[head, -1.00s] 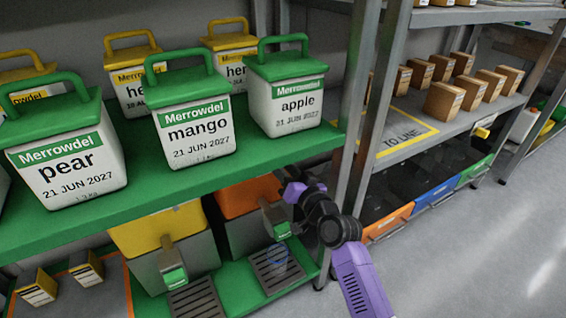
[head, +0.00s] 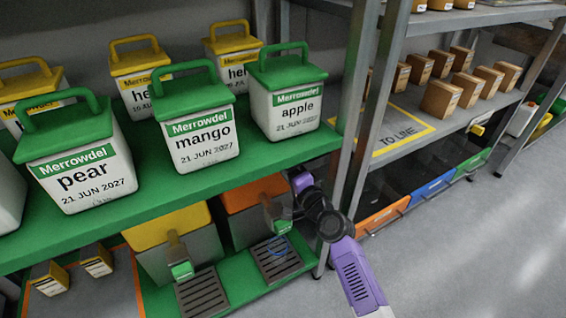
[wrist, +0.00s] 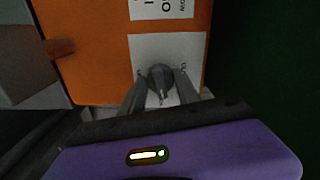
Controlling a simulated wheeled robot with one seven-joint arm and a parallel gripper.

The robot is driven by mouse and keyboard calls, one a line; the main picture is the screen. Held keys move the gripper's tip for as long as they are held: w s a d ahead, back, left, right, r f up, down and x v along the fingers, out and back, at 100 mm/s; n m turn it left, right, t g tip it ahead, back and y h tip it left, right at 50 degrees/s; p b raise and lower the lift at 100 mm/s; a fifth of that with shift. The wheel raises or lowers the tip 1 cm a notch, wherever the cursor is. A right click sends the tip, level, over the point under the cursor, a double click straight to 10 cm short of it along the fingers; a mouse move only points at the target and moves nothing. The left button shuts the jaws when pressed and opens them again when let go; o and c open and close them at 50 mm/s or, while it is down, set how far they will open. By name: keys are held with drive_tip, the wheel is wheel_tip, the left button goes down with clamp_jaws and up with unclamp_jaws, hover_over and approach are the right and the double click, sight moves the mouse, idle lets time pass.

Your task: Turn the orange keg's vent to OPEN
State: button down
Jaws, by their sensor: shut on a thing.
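The orange keg (head: 252,193) stands on the lower green shelf, orange on top with a grey lower body, partly covered by my arm and the shelf above. In the wrist view its orange face (wrist: 95,75) carries a white label (wrist: 195,52) with a dark grey vent knob (wrist: 160,80). My gripper (wrist: 160,92) is shut on the vent knob, one finger on each side. The small lettering beside the knob is too blurred to read, so I cannot tell the vent's setting. In the head view my arm hides the knob and fingers.
A yellow keg (head: 168,226) stands left of the orange keg. Drip grates (head: 277,262) lie in front of both kegs. The upper green shelf (head: 262,160) with labelled tubs is close above my gripper. A metal shelf post (head: 365,125) stands just right. Floor at right is clear.

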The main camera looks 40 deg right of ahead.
drive_tip(key=shift+m+p, duration=0.3)
drive_tip(key=shift+m, duration=0.8)
drive_tip(key=shift+f, duration=0.1)
drive_tip(key=c, duration=0.9)
unclamp_jaws()
drive_tip(key=shift+s, duration=0.1)
drive_tip(key=shift+v, duration=3.85)
drive_tip(key=shift+d, duration=0.1)
